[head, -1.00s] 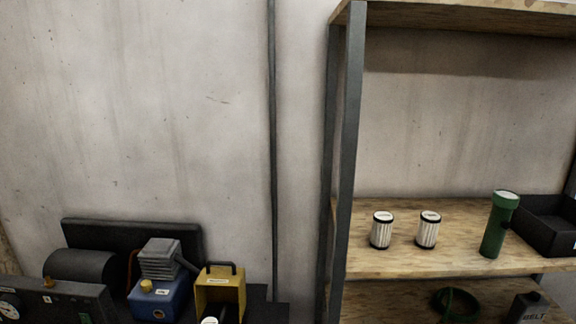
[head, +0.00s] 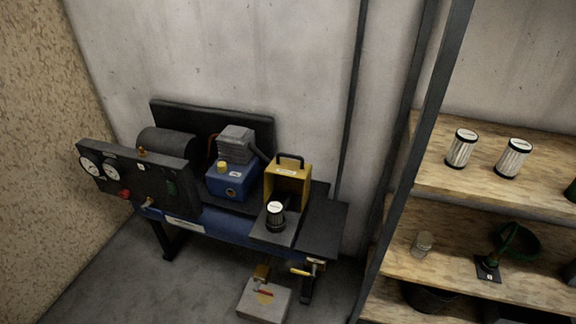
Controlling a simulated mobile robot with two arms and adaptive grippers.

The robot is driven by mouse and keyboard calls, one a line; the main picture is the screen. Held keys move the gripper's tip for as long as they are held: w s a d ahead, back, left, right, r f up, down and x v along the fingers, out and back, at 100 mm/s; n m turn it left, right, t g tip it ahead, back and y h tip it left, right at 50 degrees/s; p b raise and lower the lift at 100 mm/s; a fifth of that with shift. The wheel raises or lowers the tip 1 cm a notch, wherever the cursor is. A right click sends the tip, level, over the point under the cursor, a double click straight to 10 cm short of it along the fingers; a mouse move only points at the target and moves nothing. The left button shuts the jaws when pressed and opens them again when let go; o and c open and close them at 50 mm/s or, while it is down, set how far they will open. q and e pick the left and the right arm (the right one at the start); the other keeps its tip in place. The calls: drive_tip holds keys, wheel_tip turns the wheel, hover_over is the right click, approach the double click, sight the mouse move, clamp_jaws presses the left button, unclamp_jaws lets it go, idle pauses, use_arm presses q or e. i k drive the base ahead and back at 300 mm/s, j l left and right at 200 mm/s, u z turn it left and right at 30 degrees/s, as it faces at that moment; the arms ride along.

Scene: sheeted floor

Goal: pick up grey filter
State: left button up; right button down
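Two pale pleated filters with dark end caps, a left one (head: 461,149) and a right one (head: 513,158), stand upright on the upper visible wooden shelf at the right. A third, darker filter-like cylinder (head: 275,217) with a white-topped cap stands on the plate in front of the yellow housing (head: 288,184) on the bench machine. I cannot tell from its shading which one is the grey filter. Neither of my grippers is in view.
The bench machine carries a blue unit (head: 232,180) and a gauge panel (head: 137,179). A grey box (head: 264,302) lies on the floor below it. A dark shelf post (head: 420,135) stands between bench and shelves. A jar (head: 421,244) and green coil (head: 518,241) sit on the lower shelf.

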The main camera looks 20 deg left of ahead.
sight(275, 209)
drive_tip(key=i+l+z, duration=0.55)
drive_tip(key=i, duration=0.15)
drive_tip(key=u, duration=1.65)
drive_tip(key=i+j+z, duration=0.1)
drive_tip(key=j+z, duration=0.15)
drive_tip(key=z, duration=0.2)
drive_tip(key=j+z, duration=0.4)
drive_tip(key=i+l, duration=0.05)
